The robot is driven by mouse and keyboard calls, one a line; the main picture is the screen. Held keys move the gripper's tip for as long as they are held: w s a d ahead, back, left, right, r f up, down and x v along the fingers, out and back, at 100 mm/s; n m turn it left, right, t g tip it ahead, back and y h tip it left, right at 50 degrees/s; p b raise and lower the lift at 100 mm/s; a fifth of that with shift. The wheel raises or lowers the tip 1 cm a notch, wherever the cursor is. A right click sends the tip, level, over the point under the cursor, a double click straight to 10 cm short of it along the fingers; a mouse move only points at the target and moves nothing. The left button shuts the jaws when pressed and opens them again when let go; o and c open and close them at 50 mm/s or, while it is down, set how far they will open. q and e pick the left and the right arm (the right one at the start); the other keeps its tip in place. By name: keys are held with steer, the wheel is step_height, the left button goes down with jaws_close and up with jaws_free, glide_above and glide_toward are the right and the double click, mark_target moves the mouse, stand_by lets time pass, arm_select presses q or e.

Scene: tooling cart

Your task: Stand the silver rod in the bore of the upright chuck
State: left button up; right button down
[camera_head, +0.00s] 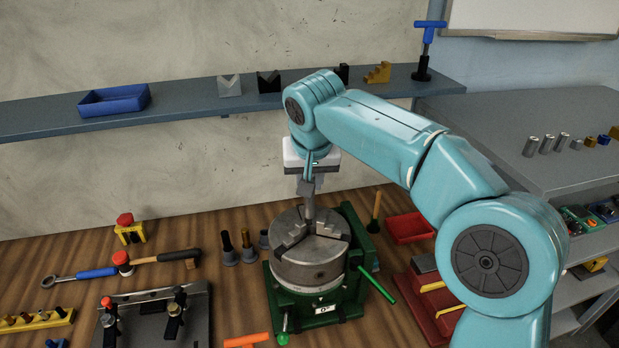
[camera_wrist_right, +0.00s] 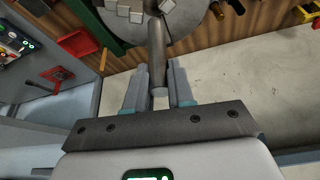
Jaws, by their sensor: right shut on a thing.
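The silver rod (camera_head: 309,208) is upright over the middle of the chuck. The chuck (camera_head: 308,268) is a grey steel cylinder with stepped jaws on top, standing upright on a green base. My right gripper (camera_head: 306,184) is above the chuck, shut on the rod's upper part. In the right wrist view the rod (camera_wrist_right: 157,45) runs from between the fingers (camera_wrist_right: 158,88) toward the chuck (camera_wrist_right: 185,18). The rod's lower end is at the jaws; I cannot tell whether it is inside the bore, which is hidden. My left gripper is not in view.
A green handle (camera_head: 377,287) sticks out right of the chuck. Dark tool holders (camera_head: 248,248) stand to its left. A red tray (camera_head: 410,228) lies at right. A blue tray (camera_head: 114,100) and several blocks sit on the shelf behind. A hammer (camera_head: 165,257) lies at left.

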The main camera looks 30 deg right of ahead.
mark_target(310, 202)
steer(key=shift+f+b, duration=2.85)
steer(key=shift+f, duration=0.7)
stand_by(1.7)
steer(key=c, duration=0.5)
jaws_free()
steer(key=shift+s, duration=0.1)
steer(key=shift+r+p, duration=0.45)
steer(key=shift+p, duration=0.05)
step_height(310, 202, up, 5)
steer(key=p, duration=0.5)
steer(key=shift+r, duration=0.1)
